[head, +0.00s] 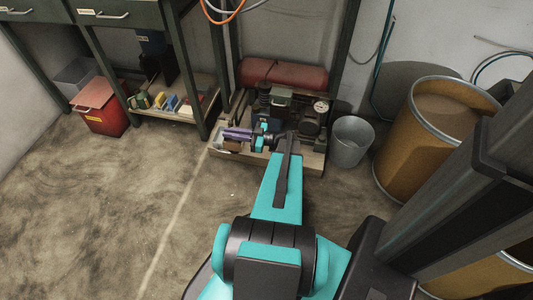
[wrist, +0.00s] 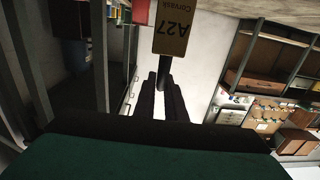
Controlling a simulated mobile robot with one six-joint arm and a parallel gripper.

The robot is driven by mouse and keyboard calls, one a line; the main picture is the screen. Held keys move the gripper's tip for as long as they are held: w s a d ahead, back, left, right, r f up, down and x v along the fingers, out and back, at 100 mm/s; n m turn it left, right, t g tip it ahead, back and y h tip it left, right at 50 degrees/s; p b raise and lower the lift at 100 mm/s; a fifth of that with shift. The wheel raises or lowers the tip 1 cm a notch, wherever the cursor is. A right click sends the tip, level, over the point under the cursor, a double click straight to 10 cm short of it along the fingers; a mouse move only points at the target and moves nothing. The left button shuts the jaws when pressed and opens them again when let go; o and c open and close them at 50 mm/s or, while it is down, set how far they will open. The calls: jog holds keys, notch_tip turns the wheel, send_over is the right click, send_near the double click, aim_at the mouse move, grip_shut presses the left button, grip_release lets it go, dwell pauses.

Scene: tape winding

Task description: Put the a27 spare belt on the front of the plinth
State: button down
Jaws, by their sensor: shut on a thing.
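In the wrist view, my gripper (wrist: 162,88) has its two dark fingers closed around a narrow dark piece. The belt's own loop cannot be made out. In the head view, my gripper (head: 238,134) is over the left front part of the plinth (head: 310,160), a low wooden base carrying dark machinery. I cannot tell whether the held thing touches the plinth.
A red tank (head: 283,74) lies behind the machinery. A grey bucket (head: 352,141) and a tan drum (head: 430,130) stand to the right. A low shelf (head: 175,108) with small items and a red bin (head: 101,108) are at left. The floor in front is clear.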

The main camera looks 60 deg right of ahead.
jog(key=shift+m+h, duration=0.3)
jog(key=shift+h, duration=0.2)
jog(key=s+f, duration=0.1)
jog(key=s+d+f+b, duration=0.1)
jog(key=f, duration=0.1)
jog(key=s+d+f+b, duration=0.1)
jog(key=shift+f, duration=0.4)
jog(key=shift+d, duration=0.15)
jog(key=s+d+f+b, duration=0.1)
jog(key=s+d+b, duration=0.3)
jog(key=d, duration=1)
jog(key=s, duration=0.3)
jog(key=shift+f, duration=0.2)
jog(key=shift+d+f, duration=0.1)
jog(key=shift+f, duration=0.05)
jog(key=shift+f+b, duration=0.85)
jog(key=shift+f, duration=0.95)
